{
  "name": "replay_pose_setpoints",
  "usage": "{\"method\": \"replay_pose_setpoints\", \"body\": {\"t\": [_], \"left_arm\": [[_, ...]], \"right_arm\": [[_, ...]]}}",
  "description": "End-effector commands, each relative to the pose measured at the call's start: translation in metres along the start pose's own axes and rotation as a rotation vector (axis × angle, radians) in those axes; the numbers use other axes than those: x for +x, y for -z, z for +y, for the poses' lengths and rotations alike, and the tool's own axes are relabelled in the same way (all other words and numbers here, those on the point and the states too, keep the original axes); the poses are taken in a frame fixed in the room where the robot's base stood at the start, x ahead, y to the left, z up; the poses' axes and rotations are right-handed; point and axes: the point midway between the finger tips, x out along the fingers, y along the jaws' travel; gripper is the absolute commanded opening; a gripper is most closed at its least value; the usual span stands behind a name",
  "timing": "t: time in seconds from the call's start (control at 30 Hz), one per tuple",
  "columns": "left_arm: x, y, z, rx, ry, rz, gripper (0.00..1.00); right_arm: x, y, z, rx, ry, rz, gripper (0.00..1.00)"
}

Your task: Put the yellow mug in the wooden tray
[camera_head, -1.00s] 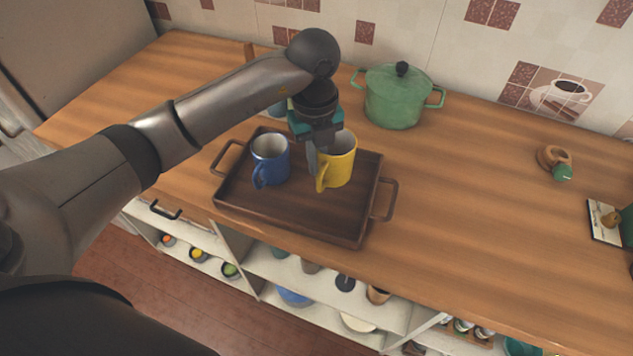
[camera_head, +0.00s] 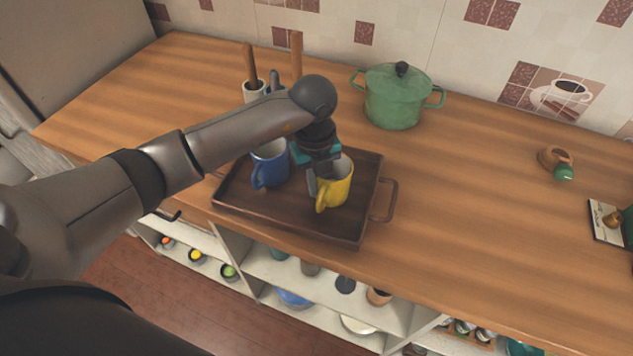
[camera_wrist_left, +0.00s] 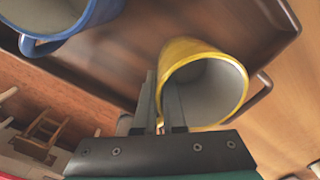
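The yellow mug (camera_head: 336,187) is upright over the right half of the dark wooden tray (camera_head: 300,217), inside its rim; I cannot tell whether its base touches the tray floor. My left gripper (camera_head: 314,183) reaches down at the mug's left side. In the left wrist view, the gripper (camera_wrist_left: 160,100) has one finger inside the yellow mug (camera_wrist_left: 222,122) and one outside, closed on its wall. A blue mug (camera_head: 268,170) stands in the tray's left half, apart from the yellow one. My right gripper is out of view.
A green lidded pot (camera_head: 395,100) stands behind the tray. A holder with wooden-handled utensils (camera_head: 252,88) is behind my left arm. A small brown and green item (camera_head: 556,160) and a card (camera_head: 606,222) lie at the right. The counter between is clear.

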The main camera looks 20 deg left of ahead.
Motion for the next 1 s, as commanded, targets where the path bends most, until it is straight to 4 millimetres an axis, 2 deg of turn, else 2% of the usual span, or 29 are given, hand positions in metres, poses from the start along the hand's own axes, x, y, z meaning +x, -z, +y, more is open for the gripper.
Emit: {"method": "replay_pose_setpoints", "body": {"t": [0.03,0.23,0.57,0.67,1.0], "left_arm": [[0.0,0.0,0.0,0.0,-0.001,0.0,0.14],[0.0,0.0,0.0,0.0,-0.001,0.0,0.35],[-0.005,0.0,0.0,0.0,0.0,0.0,0.35],[-0.019,-0.001,-0.001,0.001,0.002,-0.003,0.35],[-0.092,-0.001,-0.001,0.001,0.003,-0.003,0.35]], "right_arm": [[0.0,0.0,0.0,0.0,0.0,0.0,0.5],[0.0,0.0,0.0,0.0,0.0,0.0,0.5],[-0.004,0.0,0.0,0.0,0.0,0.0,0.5],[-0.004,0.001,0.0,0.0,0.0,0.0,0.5],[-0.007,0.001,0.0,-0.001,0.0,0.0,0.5]]}}
